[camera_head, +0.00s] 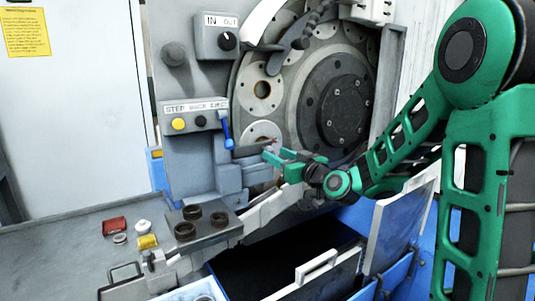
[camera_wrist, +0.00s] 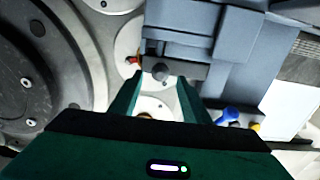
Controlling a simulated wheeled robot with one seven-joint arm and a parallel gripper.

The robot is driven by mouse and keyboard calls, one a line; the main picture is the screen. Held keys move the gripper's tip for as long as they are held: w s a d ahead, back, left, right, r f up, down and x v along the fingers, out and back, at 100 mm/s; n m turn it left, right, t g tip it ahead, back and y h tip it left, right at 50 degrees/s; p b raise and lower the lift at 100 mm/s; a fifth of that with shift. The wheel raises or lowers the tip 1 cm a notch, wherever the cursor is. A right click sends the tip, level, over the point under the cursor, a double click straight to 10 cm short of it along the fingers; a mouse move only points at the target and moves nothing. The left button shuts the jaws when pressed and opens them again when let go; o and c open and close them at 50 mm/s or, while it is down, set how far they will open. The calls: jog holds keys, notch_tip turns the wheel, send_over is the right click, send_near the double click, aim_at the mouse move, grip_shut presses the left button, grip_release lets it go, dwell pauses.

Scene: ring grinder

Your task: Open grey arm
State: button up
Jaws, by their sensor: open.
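The grey arm (camera_head: 250,150) is a short dark grey bar on the grey block at the front of the round grinder disc. In the wrist view the grey arm (camera_wrist: 185,70) runs sideways just beyond my fingertips, with a round knob towards its left end. My gripper (camera_head: 272,154) is open at the right end of the grey arm. In the wrist view the knob lies between and slightly ahead of the two green fingertips of my gripper (camera_wrist: 160,82). I cannot tell whether either finger touches it.
A blue lever (camera_head: 226,130) hangs by the button panel (camera_head: 195,116), left of the grey arm. The large disc (camera_head: 336,105) is close behind my gripper. A dark open bin (camera_head: 270,262) lies below.

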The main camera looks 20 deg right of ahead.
aim_at(272, 152)
jog(key=shift+x, duration=2.75)
grip_shut()
